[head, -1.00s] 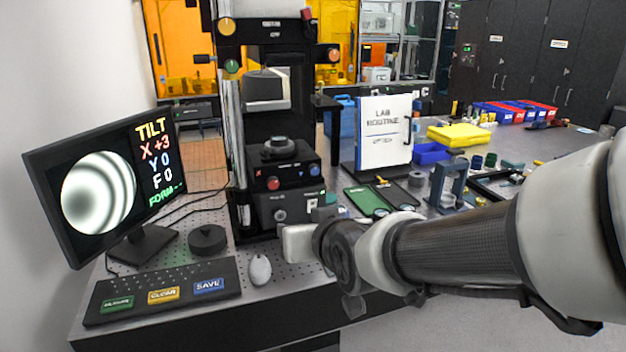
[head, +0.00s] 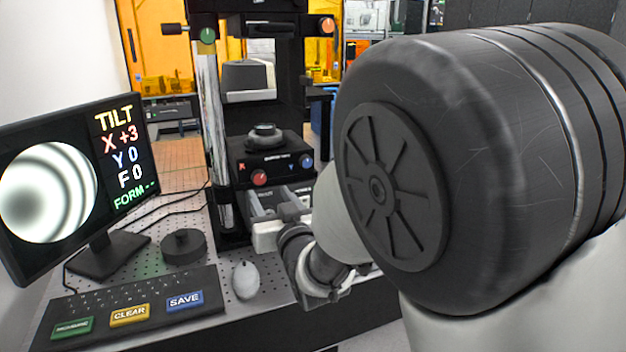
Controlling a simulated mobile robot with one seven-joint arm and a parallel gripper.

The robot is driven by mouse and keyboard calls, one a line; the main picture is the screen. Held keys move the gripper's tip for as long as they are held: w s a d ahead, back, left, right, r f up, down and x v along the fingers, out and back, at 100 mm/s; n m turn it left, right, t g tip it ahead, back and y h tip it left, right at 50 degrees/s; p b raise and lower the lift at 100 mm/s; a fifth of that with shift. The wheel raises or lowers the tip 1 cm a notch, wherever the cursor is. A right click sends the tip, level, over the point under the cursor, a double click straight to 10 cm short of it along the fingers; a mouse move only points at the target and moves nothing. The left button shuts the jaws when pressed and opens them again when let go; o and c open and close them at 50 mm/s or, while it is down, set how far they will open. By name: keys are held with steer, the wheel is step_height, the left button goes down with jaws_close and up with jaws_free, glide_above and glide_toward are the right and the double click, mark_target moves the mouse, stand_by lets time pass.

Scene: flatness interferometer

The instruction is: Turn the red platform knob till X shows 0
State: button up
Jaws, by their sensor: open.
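The red platform knob (head: 260,177) is on the front of the black platform block of the interferometer (head: 262,153), on its left side. A blue knob (head: 306,161) is on the same face to the right. The monitor (head: 68,180) at the left shows TILT with X +3, Y 0, F 0 and FORM --, beside a round pattern of curved fringes. My gripper (head: 268,196) is open, with its fingers toward the instrument just below the red knob. It appears apart from the knob, and nothing shows between the fingers.
A keyboard panel (head: 100,297) with green, yellow and blue keys lies at the front left. A white mouse (head: 245,280) and a dark round puck (head: 183,247) are on the perforated bench. A green knob (head: 207,36) and an orange knob (head: 327,25) are higher up. My arm hides the right side.

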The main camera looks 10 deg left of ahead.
mark_target(260, 179)
steer(key=x, duration=0.9)
steer(key=shift+w, duration=0.1)
steer(key=shift+d, duration=0.1)
steer(key=c, duration=1.1)
steer(key=shift+o, duration=0.2)
steer(key=shift+b, duration=0.35)
steer(key=shift+f+n+b, duration=0.2)
steer(key=shift+n+b, duration=0.8)
steer(key=shift+r+n+b, duration=0.15)
steer(key=shift+n+b, duration=1.85)
steer(key=shift+n, duration=0.5)
